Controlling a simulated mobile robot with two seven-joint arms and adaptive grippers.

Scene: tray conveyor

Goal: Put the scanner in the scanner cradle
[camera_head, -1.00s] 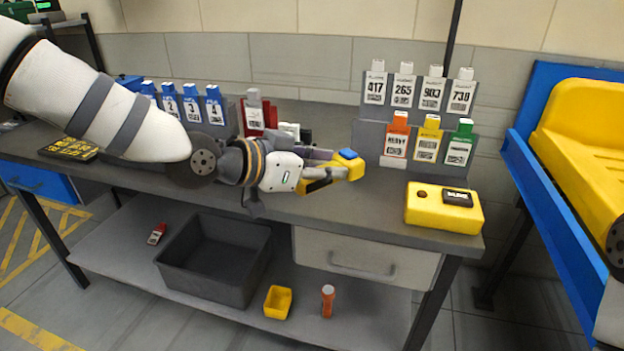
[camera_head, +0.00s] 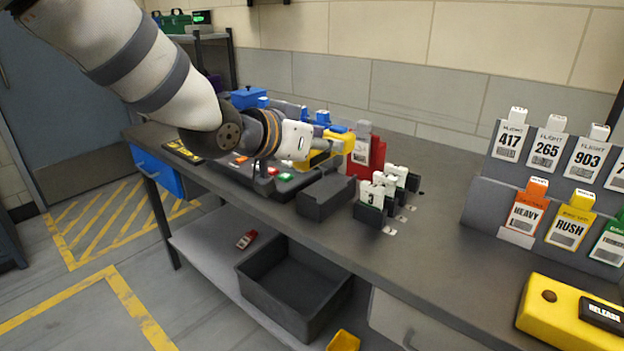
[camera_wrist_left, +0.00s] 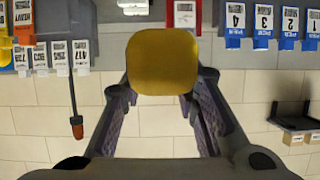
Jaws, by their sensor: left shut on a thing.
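My left gripper (camera_head: 326,147) is shut on the scanner, a yellow body (camera_head: 318,159) with a blue part. It is over the bench, in front of the blue tags and to the left of the red tag. In the left wrist view the yellow scanner (camera_wrist_left: 162,62) sits between the two fingers of the gripper (camera_wrist_left: 162,95). A dark grey box-like block (camera_head: 326,197) stands on the bench just below and in front of the gripper; it may be the scanner cradle, but I cannot tell for sure. My right gripper is not in view.
A red tag (camera_head: 366,155) and small white numbered tags in dark holders (camera_head: 378,196) stand right of the block. A tag rack (camera_head: 490,205) and a yellow release box (camera_head: 570,315) are farther right. A grey bin (camera_head: 292,285) is on the lower shelf.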

